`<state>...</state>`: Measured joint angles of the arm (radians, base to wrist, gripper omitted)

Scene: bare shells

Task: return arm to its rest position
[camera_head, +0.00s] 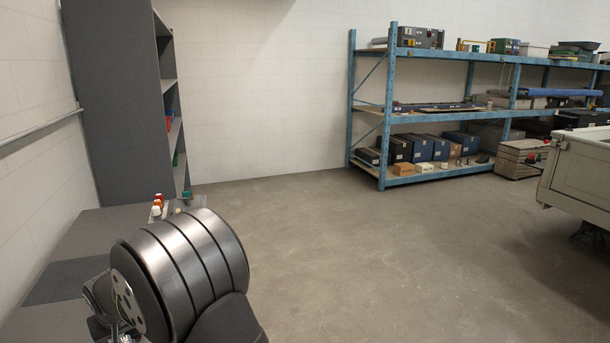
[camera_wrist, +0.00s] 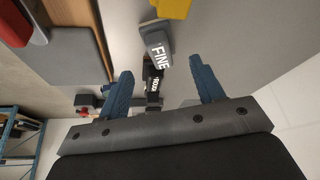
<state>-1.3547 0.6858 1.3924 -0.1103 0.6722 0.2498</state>
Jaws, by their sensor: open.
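My gripper (camera_wrist: 161,64) shows in the wrist view with its two blue fingers spread wide apart. Nothing is held between them. Beyond the fingertips are a grey piece lettered "FINE" (camera_wrist: 158,42) and a small black piece with white lettering (camera_wrist: 152,74); I cannot tell how far off they are. In the head view my dark metal arm fills the lower left, over the grey table (camera_head: 95,228). My gripper's fingers do not show in that view.
Small bottles (camera_head: 157,209) stand at the table's far end, near a tall grey shelf unit (camera_head: 115,95). The wrist view also shows a yellow object (camera_wrist: 172,8), a red object (camera_wrist: 20,22) and a brown-edged board (camera_wrist: 92,25). Blue racks (camera_head: 390,90) stand across open floor (camera_head: 350,250).

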